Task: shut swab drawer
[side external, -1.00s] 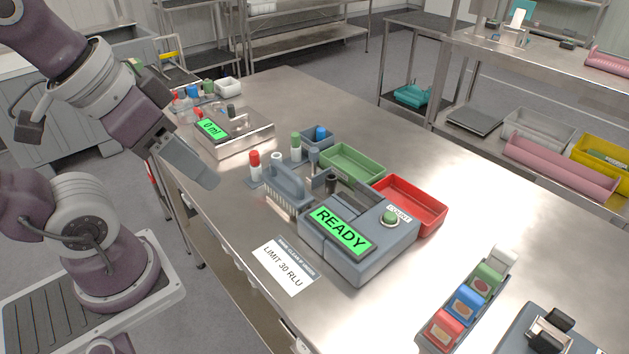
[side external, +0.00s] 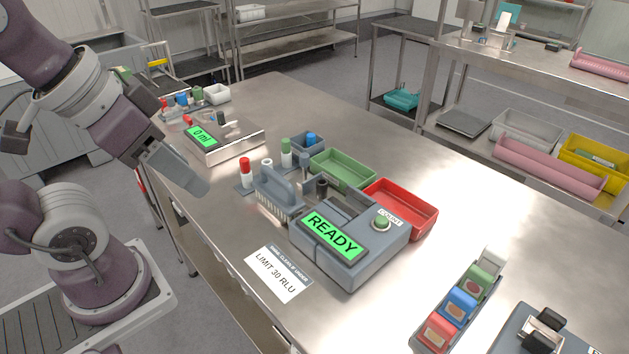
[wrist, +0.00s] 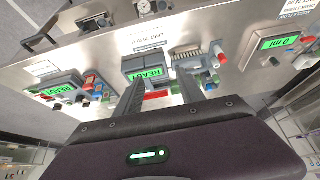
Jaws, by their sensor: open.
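The grey reader (side external: 352,262) with a green READY screen stands on the steel table. A grey part with a dark round piece (side external: 322,188) sits at its back left; I cannot tell for sure whether this is the swab drawer or how far out it is. The reader's screen also shows in the wrist view (wrist: 150,74). My gripper (side external: 196,184) is open and empty, in the air to the left of the reader and apart from it. In the wrist view its two fingers (wrist: 162,82) stand apart, pointing toward the table.
A 0 ml unit (side external: 228,152) stands farther back. The table right of the red bin is clear.

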